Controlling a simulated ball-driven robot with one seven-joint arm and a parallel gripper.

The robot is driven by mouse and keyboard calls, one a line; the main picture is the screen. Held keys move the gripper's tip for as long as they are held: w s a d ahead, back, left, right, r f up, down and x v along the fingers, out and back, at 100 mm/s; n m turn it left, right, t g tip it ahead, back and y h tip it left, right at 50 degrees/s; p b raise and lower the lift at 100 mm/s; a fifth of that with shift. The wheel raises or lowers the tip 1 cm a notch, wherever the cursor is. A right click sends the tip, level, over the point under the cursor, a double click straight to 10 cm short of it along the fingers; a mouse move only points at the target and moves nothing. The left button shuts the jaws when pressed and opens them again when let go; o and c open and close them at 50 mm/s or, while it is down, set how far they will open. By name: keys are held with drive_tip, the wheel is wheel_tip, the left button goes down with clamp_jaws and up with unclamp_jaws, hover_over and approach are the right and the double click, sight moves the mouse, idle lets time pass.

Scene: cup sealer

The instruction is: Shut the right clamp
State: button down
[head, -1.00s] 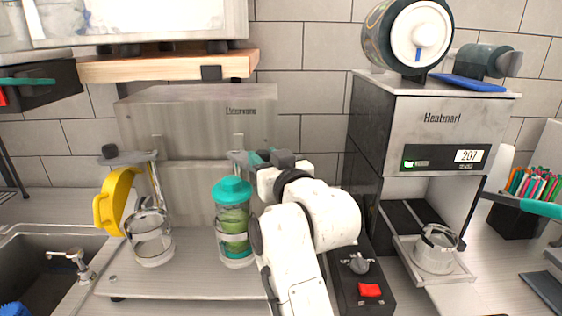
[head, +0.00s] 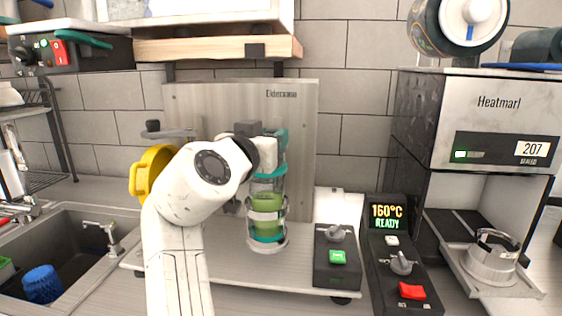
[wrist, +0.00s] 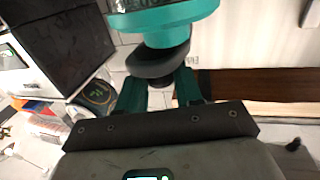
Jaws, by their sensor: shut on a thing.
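The right cup (head: 266,203) has green contents and a teal lid (head: 270,170); it stands upright in a clear holder on the right of the steel press. My gripper (wrist: 160,88) is above this cup. Its teal fingers are closed around part of the dark right clamp (wrist: 158,66). In the wrist view, the clamp's rounded dark piece lies right against the teal lid; I cannot tell whether it presses on it. In the head view, my white wrist hides most of the clamp. The left clamp (head: 168,133) is a grey arm with a black knob, beside a yellow handle (head: 150,168).
A control box with a green button (head: 337,257) stands right of the cup. Another box with a red switch (head: 411,291) reads 160°C READY. The Heatmart machine (head: 497,120) stands at the right. A sink (head: 85,240) is at the left, and a wooden shelf (head: 215,48) hangs above.

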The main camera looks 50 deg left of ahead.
drive_tip(key=shift+s+a+m+t+h+b, duration=0.35)
drive_tip(key=shift+m+h+b, duration=0.15)
drive_tip(key=shift+h+b, duration=0.15)
drive_tip(key=shift+s+a+m+t+h+b, duration=0.25)
drive_tip(key=shift+a+m+h+b, duration=0.1)
drive_tip(key=shift+m+h+b, duration=0.3)
drive_tip(key=c, duration=0.7)
unclamp_jaws()
drive_tip(key=shift+c, duration=0.2)
drive_tip(key=b+v, duration=0.1)
drive_tip(key=v, duration=0.9)
drive_tip(key=shift+s, duration=0.35)
